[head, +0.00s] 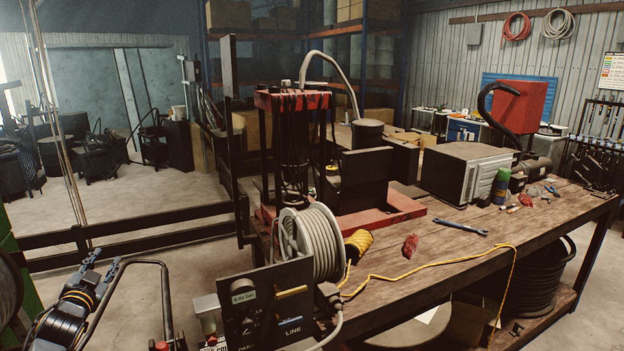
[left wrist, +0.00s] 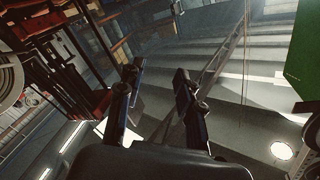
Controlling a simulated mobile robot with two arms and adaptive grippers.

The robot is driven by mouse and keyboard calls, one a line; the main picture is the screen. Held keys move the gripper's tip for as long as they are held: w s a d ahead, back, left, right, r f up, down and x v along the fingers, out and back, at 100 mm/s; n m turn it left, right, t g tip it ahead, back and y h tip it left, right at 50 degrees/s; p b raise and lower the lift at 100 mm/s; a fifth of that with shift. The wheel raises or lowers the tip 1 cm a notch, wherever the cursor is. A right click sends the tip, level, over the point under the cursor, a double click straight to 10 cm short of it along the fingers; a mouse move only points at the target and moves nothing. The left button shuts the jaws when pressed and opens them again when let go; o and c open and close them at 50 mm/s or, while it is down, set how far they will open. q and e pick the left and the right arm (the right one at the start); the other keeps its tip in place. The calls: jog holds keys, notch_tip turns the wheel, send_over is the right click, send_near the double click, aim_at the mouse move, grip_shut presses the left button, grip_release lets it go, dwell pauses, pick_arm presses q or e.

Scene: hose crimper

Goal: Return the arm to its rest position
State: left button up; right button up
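My left gripper (head: 102,264) is at the lower left of the head view, over the floor left of the workbench and away from the bench top. In the left wrist view the left gripper (left wrist: 158,80) shows two dark fingers standing apart with nothing between them. It is open and empty. The hose crimper (head: 292,100), a red and black frame, stands on the bench. My right gripper is in neither view.
The wooden workbench (head: 450,258) carries a hose reel (head: 312,245), a grey box-shaped machine (head: 465,172), a wrench (head: 460,227) and a yellow cord. A black control panel (head: 268,305) and a bent dark tube (head: 140,263) stand near the gripper. Open floor (head: 150,205) lies behind the railing.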

pick_arm(q)
jog(key=s+d+f+g, duration=0.2)
jog(key=s+f, duration=0.2)
jog(key=f, duration=0.7)
jog(key=s+d+f+n+g+h, duration=0.15)
jog(key=s+f, duration=0.25)
jog(key=f, duration=0.8)
jog(key=s+d+f+m+g, duration=0.1)
jog(key=s+d+f+g, duration=0.25)
jog(key=f, duration=0.75)
jog(key=s+d+f+g, duration=0.2)
jog(key=s+d+f, duration=0.2)
jog(key=s+f, duration=0.8)
jog(key=s+d+f+n+g+h, duration=0.1)
jog(key=s+d+f+g, duration=0.35)
jog(key=s, duration=0.95)
jog(key=s+d+f+g+h+b, duration=0.1)
jog(key=s+d+f, duration=0.5)
jog(key=s+f, duration=0.5)
jog(key=s+d+f+n+g, duration=0.15)
jog(key=s+d+f, duration=0.4)
jog(key=s, duration=1.05)
notch_tip(320, 180, down, 20)
jog(key=b, duration=2)
jog(key=shift+w+r+m+g, duration=0.15)
jog(key=shift+w+m+g, duration=0.15)
jog(key=shift+m, duration=0.1)
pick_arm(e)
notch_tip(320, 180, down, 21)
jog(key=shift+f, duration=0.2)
